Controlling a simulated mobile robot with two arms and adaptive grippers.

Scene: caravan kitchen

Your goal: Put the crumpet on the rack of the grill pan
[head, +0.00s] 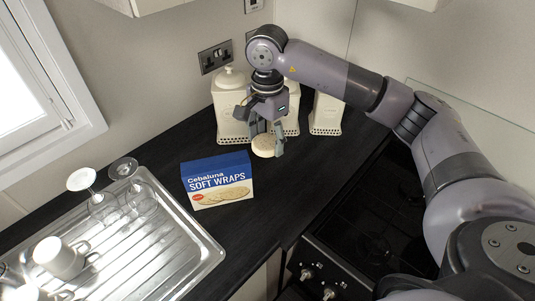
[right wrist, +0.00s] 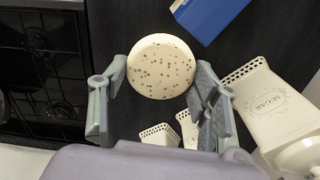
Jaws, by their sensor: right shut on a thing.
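The crumpet (head: 265,147) is a pale round disc held in my right gripper (head: 267,139), above the dark worktop in front of the cream canisters. In the right wrist view the crumpet (right wrist: 161,66) shows its holed face between the two fingertips of the right gripper (right wrist: 158,78), which is shut on it. I cannot tell exactly how high it is above the worktop. The grill pan and its rack do not show in either view. My left gripper is not in view.
A blue and white soft wraps box (head: 218,181) stands left of the gripper. Cream canisters (head: 229,105) line the wall behind it. A black hob (head: 375,225) lies to the right. A steel drainer (head: 205,255) with glasses and mugs (head: 58,258) is at lower left.

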